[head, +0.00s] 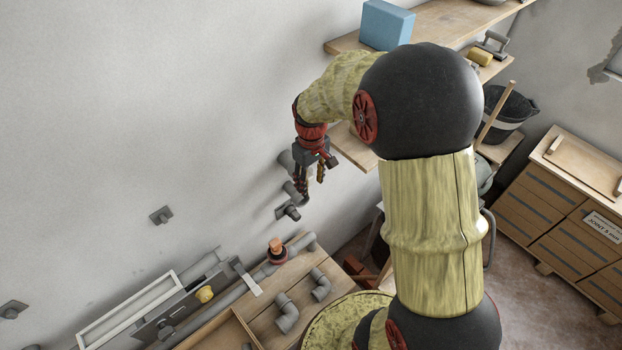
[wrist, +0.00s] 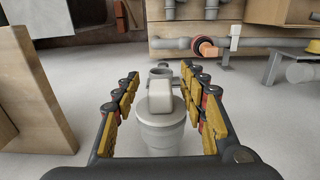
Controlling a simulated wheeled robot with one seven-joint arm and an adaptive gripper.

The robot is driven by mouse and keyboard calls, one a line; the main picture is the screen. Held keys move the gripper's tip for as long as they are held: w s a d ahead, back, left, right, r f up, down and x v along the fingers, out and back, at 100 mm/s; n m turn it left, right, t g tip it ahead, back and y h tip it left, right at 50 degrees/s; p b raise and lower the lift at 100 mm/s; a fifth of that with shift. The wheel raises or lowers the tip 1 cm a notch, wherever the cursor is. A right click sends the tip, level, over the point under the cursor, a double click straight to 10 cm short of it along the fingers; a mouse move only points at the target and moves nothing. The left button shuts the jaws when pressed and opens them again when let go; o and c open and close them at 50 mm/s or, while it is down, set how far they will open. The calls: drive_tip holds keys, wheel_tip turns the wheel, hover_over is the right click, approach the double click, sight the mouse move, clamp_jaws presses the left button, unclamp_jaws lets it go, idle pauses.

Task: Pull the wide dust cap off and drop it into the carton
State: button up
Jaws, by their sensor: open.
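My gripper (head: 302,197) is open close to the wall, at a row of grey pipe stubs. The cap sits on the end of a grey pipe stub. Gaps show between the cap and both fingers, so it does not look gripped. I cannot clearly identify the carton in either view.
A wooden shelf end (head: 352,146) is close right of my gripper; its board (wrist: 38,90) fills the wrist view's left. Below is a bench with grey pipes (head: 288,310), an orange-topped fitting (head: 276,248) and a yellow knob (head: 205,294). A blue box (head: 387,25) stands on the upper shelf.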

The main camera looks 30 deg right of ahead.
drive_tip(key=shift+c, duration=0.7)
drive_tip(key=c, duration=0.9)
clamp_jaws()
